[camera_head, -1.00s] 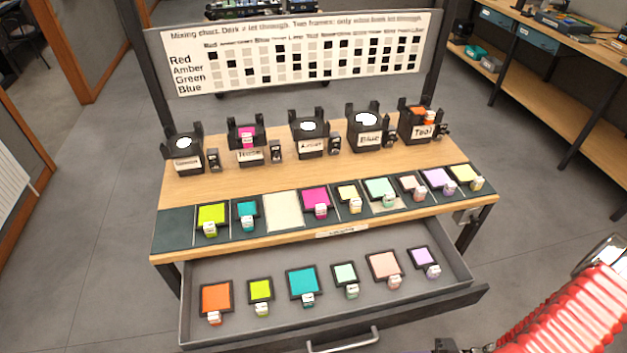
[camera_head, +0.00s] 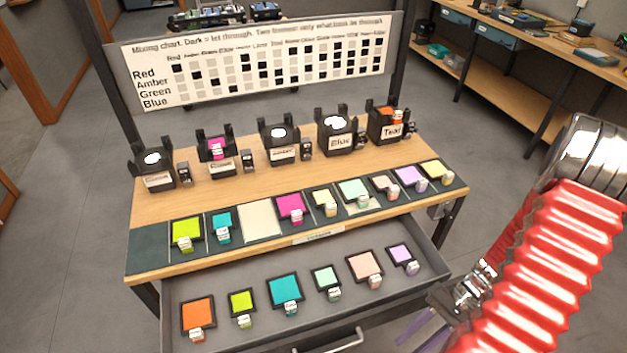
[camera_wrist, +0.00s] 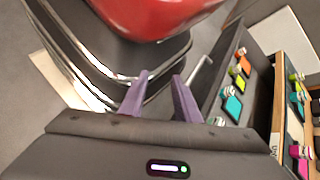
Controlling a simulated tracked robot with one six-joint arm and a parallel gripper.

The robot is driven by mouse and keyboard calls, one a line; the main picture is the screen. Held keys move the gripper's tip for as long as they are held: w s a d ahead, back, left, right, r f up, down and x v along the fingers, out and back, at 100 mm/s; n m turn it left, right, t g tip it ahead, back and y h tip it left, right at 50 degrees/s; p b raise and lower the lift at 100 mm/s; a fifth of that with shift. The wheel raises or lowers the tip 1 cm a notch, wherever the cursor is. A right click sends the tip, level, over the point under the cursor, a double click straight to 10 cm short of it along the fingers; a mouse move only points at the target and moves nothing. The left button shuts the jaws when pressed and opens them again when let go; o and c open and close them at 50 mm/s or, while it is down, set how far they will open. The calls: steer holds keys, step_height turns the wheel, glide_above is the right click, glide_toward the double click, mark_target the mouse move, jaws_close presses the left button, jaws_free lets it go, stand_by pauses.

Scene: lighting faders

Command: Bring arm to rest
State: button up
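My gripper (camera_wrist: 160,92) shows in the wrist view with its two purple fingers apart and nothing between them. The fingers point towards my own red and black body. In the head view my gripper (camera_head: 420,332) is low at the right, beside the right front corner of the open drawer (camera_head: 440,262), partly hidden by my red ribbed arm. I cannot tell whether it touches the drawer. The drawer also shows in the wrist view (camera_wrist: 222,75), to the right of the fingers.
The wooden table (camera_head: 290,180) carries several black lamps, with a row of coloured framed filters on a dark strip. The drawer holds several more filters, such as an orange one (camera_head: 198,315). A mixing chart (camera_head: 250,62) stands behind. Floor at right is clear.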

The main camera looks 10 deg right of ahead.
steer(key=w+a+r+n+t+h, duration=0.15)
steer(key=w+r+h, duration=0.25)
steer(key=r, duration=0.5)
steer(key=w+r+n+t+h, duration=0.2)
steer(key=w+r+h, duration=0.25)
steer(key=r, duration=0.45)
steer(key=a+r+n+t, duration=0.5)
steer(key=a+r, duration=0.6)
steer(key=r, duration=0.4)
steer(key=shift+s+a+r+h, duration=0.2)
steer(key=shift+s+r+h, duration=0.05)
steer(key=shift+s+h, duration=0.2)
steer(key=shift+t, duration=0.25)
stand_by(0.4)
